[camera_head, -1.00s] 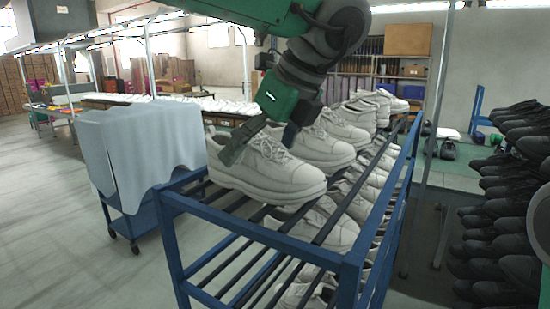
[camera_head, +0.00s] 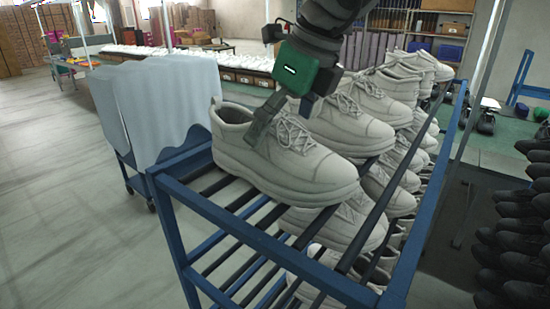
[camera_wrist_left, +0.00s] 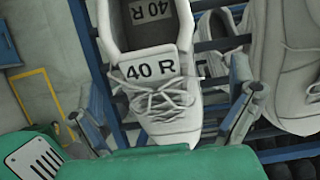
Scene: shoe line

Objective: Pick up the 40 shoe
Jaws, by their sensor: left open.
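The 40 shoe (camera_head: 290,172) is a white lace-up sneaker at the front of the top shelf of a blue rack (camera_head: 222,222). In the left wrist view the shoe (camera_wrist_left: 182,48) shows "40 R" on its tongue and insole. My left gripper (camera_head: 280,118), with a green body, is over the laces. Its jaws are open. In the left wrist view one finger is on each side of the shoe, with gaps between. The shoe rests on the rack bars. My right gripper is not in view.
Another white shoe (camera_head: 345,128) stands close behind on the same shelf, with more beyond and below. A cloth-draped cart (camera_head: 150,105) stands at the left. Dark shoes (camera_head: 520,235) are stacked at the right. The floor at the far left is clear.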

